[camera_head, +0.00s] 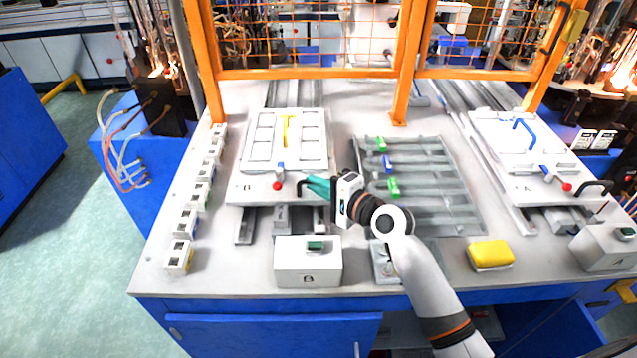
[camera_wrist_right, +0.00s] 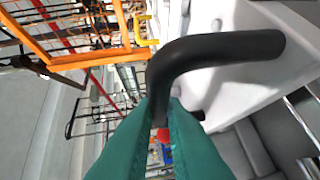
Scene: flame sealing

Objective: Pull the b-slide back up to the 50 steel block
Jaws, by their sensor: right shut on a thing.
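The b-slide (camera_head: 246,192) is a white plate marked B on the left of the table, on rails that run away from me. A fixture with pale pockets and a yellow part lies on it. Its bent black handle (camera_head: 302,184) is at the front right edge and fills the middle of the right wrist view (camera_wrist_right: 215,48). My right gripper (camera_head: 318,186) has its teal fingers (camera_wrist_right: 162,125) shut on the handle's free end. Small steel blocks (camera_head: 281,217) sit below the slide's front edge; I cannot read which is the 50. My left gripper is out of view.
A white control box B (camera_head: 307,270) stands in front of the slide. A grey tray with channels (camera_head: 440,190) and green and blue clips lies to the right. A yellow block (camera_head: 491,253) is near the front edge. Several white sockets (camera_head: 200,192) line the left edge. An orange mesh fence (camera_head: 310,74) stands behind.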

